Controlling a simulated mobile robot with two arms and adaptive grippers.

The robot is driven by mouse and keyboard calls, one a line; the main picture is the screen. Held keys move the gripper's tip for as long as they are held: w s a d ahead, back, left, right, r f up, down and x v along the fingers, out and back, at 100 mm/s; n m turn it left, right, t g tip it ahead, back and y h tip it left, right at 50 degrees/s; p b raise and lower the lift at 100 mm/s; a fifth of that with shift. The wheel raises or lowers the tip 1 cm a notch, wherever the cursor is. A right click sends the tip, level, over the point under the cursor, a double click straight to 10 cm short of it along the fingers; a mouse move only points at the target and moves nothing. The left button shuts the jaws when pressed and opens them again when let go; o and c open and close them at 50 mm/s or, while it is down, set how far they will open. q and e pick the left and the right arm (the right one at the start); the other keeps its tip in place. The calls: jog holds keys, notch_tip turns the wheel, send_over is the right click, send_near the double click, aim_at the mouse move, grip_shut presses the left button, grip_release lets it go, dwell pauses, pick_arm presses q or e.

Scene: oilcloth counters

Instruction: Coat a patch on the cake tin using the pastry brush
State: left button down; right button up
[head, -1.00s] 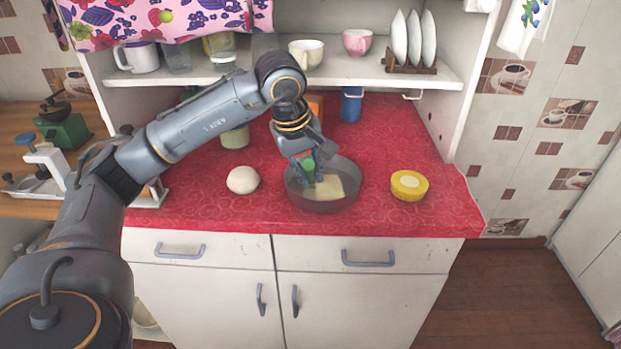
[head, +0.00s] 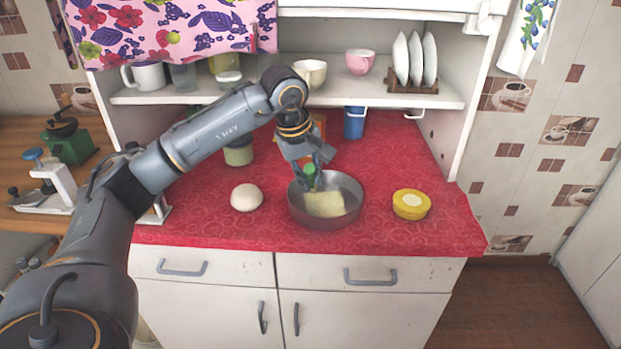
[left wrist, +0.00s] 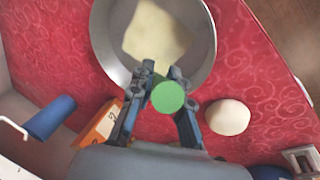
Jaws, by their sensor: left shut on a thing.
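The cake tin (head: 352,212) is a round pan, brownish outside and grey inside, standing on the red counter. A pale yellow patch (head: 324,205) covers part of its floor; it also shows in the left wrist view (left wrist: 155,32). My left gripper (head: 311,166) is over the tin's back left part, pointing down. It is shut on the pastry brush (head: 309,171), whose round green handle end shows between the fingers in the left wrist view (left wrist: 168,97). The bristles are hidden, so I cannot tell if they touch the tin. My right gripper is not in view.
A white egg-like ball (head: 247,197) lies left of the tin. A yellow round container (head: 411,204) stands to its right. A blue cylinder (head: 354,123) and an orange box (left wrist: 102,124) stand behind. A shelf (head: 400,99) overhangs the back. The front right counter is clear.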

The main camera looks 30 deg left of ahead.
pick_arm(q)
jog(key=shift+r+p, duration=2.4)
jog(key=shift+r, duration=0.6)
jog(key=shift+r, duration=0.1)
jog(key=shift+r+p, duration=1.2)
jog(key=shift+r, duration=0.3)
jog(key=shift+f, duration=0.1)
jog(key=shift+f, duration=0.1)
jog(key=shift+s+d+f+b, duration=0.15)
jog(key=shift+s+f+b, duration=0.2)
jog(key=shift+b, duration=0.15)
jog(key=shift+s+d+f+b, duration=0.3)
jog(key=shift+s+f+b, duration=0.15)
jog(key=shift+f, duration=0.05)
jog(key=shift+s+d, duration=0.15)
jog(key=shift+s, duration=0.05)
